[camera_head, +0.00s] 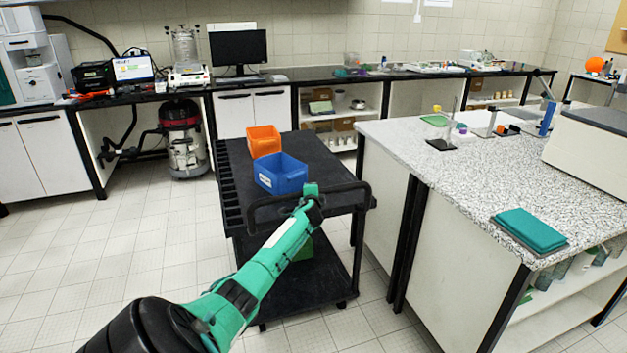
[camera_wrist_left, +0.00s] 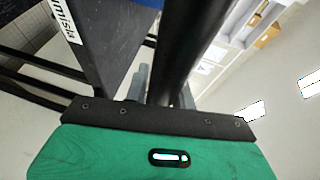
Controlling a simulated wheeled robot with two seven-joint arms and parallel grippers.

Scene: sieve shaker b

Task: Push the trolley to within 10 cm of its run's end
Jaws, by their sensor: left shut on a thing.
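The trolley (camera_head: 324,164) is a black two-shelf cart standing on the tiled floor left of the speckled island bench. Its dark push handle (camera_head: 268,203) is on the near side. My left arm reaches in from the bottom, and my left gripper (camera_head: 312,194) is shut on the handle near its right part. In the left wrist view the dark handle bar (camera_wrist_left: 188,50) runs between the fingers (camera_wrist_left: 160,95). A blue bin (camera_head: 280,174) and an orange bin (camera_head: 264,140) stand on the top shelf. My right gripper is not in view.
The island bench (camera_head: 440,180) stands close along the trolley's right side. A wall bench (camera_head: 290,85) with a monitor (camera_head: 238,48) runs along the back. A red and grey vacuum (camera_head: 184,140) stands under it. The floor (camera_head: 150,230) left of the trolley is clear.

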